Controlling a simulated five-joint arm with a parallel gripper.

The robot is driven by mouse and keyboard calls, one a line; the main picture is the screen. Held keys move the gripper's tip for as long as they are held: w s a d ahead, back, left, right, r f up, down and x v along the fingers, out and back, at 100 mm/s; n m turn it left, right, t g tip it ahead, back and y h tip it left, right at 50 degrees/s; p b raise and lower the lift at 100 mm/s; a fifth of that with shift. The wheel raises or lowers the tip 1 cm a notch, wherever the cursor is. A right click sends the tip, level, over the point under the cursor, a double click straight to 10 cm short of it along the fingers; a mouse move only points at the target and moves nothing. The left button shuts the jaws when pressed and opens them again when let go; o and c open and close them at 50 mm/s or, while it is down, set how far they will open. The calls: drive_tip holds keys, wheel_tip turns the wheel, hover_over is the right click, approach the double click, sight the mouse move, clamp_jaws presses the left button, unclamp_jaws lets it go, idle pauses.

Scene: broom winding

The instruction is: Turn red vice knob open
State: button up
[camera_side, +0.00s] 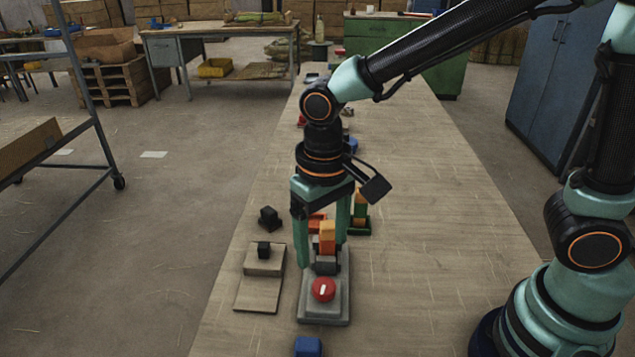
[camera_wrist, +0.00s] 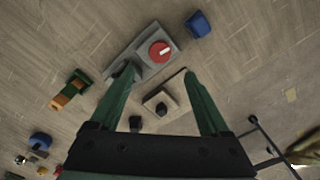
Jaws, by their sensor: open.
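The round red knob (camera_side: 323,289) with a pale mark on top sits at the near end of the grey vice base (camera_side: 322,316) in the side view. An orange block (camera_side: 327,236) stands by the dark grey vice part behind it. My gripper (camera_side: 322,256) is open and empty, pointing down over the vice, behind the knob in the side view. In the wrist view the red knob (camera_wrist: 161,51) lies beyond my open gripper (camera_wrist: 158,70). The left finger hides part of the vice there. I see no contact with the knob.
A wooden block with a black peg (camera_side: 264,262) stands left of the vice. A black piece (camera_side: 269,219) sits behind it. A blue block (camera_side: 308,346) lies at the near edge. A green holder (camera_side: 359,225) stands right of the vice. The table's right side is clear.

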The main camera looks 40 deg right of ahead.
sight(322, 284)
wheel_tip(322, 284, down, 9)
drive_tip(key=shift+r, duration=0.1)
idle(0.4)
clamp_jaws()
